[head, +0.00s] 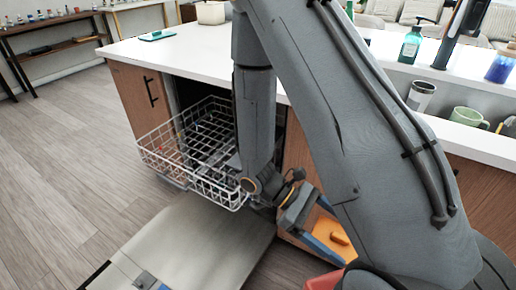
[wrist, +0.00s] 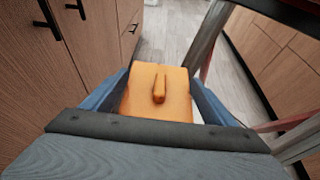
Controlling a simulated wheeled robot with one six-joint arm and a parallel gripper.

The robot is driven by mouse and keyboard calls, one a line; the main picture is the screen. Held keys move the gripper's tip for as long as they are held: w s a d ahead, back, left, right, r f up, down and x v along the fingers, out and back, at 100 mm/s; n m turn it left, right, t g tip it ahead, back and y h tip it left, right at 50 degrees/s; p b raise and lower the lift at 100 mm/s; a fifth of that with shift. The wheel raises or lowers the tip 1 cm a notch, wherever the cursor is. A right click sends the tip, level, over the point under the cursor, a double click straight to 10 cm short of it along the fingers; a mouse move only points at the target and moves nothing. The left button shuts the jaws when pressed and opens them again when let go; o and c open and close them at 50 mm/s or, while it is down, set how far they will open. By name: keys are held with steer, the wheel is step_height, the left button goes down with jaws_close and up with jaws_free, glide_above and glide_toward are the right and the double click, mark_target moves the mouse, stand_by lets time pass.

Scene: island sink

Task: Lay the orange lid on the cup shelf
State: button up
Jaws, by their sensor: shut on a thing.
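The orange lid (wrist: 138,102) is a flat square plate with a raised bar handle. My gripper (wrist: 160,78) is shut on it, with a blue finger along each side. In the head view the lid (head: 326,234) is low beside the wooden cabinet front, and my gripper (head: 318,214) is partly hidden by my arm. A white wire rack (head: 165,152) is pulled out of the dishwasher at the left and looks mostly empty. I cannot tell which surface is the cup shelf.
The dishwasher door (head: 205,240) lies open below the rack. The white counter (head: 190,50) is above. A steel tumbler (head: 420,95), green mug (head: 467,117) and green bottle (head: 411,45) stand at the right. Cabinet handles (wrist: 76,8) stick out close to my gripper's left. Floor (head: 60,180) is clear at left.

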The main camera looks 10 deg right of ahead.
steer(key=w+a+f+n+t+h+b, duration=0.1)
steer(key=w+a+n+t+h+b, duration=0.2)
steer(key=w+n+t, duration=1.35)
steer(key=w+a+t+y+b, duration=0.2)
steer(key=w+a, duration=0.5)
steer(key=w, duration=0.4)
steer(key=shift+n+y, duration=0.4)
steer(key=shift+n, duration=0.05)
steer(key=w+r+p, duration=0.1)
steer(key=w+r, duration=0.1)
steer(key=w+r+p, duration=0.1)
steer(key=w+r, duration=0.1)
steer(key=w, duration=0.1)
steer(key=w+r+p, duration=0.1)
steer(key=w+r, duration=0.1)
steer(key=w, duration=0.1)
steer(key=shift+a+r, duration=0.1)
steer(key=shift+r, duration=0.1)
steer(key=w+d+r+b, duration=0.1)
steer(key=w+r+b, duration=0.25)
steer(key=w, duration=0.55)
steer(key=shift+t, duration=0.25)
steer(key=shift+d+f, duration=0.1)
steer(key=shift+f, duration=4.65)
